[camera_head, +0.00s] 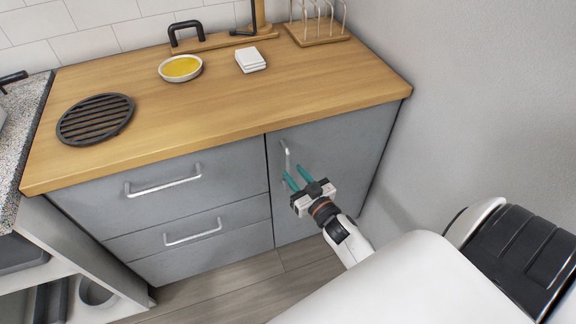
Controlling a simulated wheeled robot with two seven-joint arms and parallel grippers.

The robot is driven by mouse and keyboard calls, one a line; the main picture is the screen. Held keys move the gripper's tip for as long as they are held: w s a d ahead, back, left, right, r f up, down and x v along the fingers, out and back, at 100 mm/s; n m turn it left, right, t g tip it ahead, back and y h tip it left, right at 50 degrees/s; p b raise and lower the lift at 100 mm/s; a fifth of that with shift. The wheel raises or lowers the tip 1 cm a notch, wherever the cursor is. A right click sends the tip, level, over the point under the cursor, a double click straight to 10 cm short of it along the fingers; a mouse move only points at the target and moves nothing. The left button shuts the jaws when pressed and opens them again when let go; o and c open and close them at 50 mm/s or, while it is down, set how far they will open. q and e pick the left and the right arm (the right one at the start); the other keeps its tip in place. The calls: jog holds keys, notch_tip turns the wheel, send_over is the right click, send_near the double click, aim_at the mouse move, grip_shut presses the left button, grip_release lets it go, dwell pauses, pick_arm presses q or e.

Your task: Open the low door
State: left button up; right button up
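The low door (338,150) is the grey cabinet front at the right of the wooden counter, and it looks closed. Its silver vertical handle (286,153) is near the door's upper left edge. My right gripper (294,176) has teal fingers, spread apart and pointing up toward the handle. The fingertips are close to the lower end of the handle; I cannot tell whether they touch it. Nothing shows between the fingers. My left gripper is not in view.
Two grey drawers with bar handles (163,187) (193,232) sit left of the door. On the counter (215,100) are a black round trivet (96,119), a yellow-filled bowl (181,68) and white folded cloths (250,60). A grey wall (480,90) stands close on the right.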

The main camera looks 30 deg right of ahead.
aim_at(289, 168)
jog(key=shift+w+d, duration=0.1)
jog(key=shift+w, duration=2.1)
jog(key=shift+c, duration=0.4)
grip_shut()
